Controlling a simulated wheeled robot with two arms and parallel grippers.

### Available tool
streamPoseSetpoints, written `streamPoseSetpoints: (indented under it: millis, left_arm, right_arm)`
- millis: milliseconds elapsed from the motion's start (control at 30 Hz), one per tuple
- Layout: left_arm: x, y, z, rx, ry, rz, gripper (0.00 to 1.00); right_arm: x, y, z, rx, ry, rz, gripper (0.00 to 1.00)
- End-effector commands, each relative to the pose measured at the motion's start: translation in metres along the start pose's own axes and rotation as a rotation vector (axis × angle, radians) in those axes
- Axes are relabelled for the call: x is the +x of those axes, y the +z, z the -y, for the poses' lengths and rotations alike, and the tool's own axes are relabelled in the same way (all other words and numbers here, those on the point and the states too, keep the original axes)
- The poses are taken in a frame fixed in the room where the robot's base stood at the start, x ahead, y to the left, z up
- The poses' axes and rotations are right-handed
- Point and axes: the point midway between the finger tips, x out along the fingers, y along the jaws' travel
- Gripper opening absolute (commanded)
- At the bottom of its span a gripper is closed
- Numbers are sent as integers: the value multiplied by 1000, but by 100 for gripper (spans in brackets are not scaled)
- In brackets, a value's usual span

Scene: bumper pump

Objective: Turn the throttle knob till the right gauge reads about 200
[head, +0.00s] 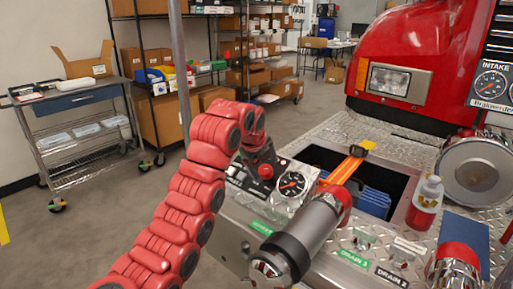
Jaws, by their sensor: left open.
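My left arm, with red ribbed covers, comes up from the bottom and bends down over the control panel. My left gripper (262,163) is dark and open, above the panel's left part. A small red knob (265,171) shows right at the gripper; I cannot tell whether the fingers touch it or whether it is the throttle knob. Another gauge, marked INTAKE (490,86), is at the upper right. My right gripper is not in view.
A grey and black cylinder (305,232) with a red end juts up in front of the panel. Behind are an open bay with an orange strap (343,171), a bottle (426,200) and a large round metal cap (474,170). Shelves and a cart (75,125) stand further back.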

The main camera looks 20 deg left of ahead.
Motion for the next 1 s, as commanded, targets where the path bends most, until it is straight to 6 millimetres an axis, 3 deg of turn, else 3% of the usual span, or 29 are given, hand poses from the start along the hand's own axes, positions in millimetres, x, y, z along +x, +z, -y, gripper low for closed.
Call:
streamPoseSetpoints:
  millis: [200, 500, 567, 733, 1000]
  left_arm:
    - [-60, 5, 0, -1, 0, 10, 83]
    - [-125, 3, 0, 0, 2, 7, 83]
    - [-138, 4, 3, -1, 2, 4, 83]
    - [-149, 1, 1, 0, 2, 1, 83]
    - [-150, 0, 0, 0, 2, 0, 83]
  right_arm:
    - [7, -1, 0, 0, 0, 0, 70]
    - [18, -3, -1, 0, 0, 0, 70]
    - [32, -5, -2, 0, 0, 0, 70]
    - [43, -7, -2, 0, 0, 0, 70]
    - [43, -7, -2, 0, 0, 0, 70]
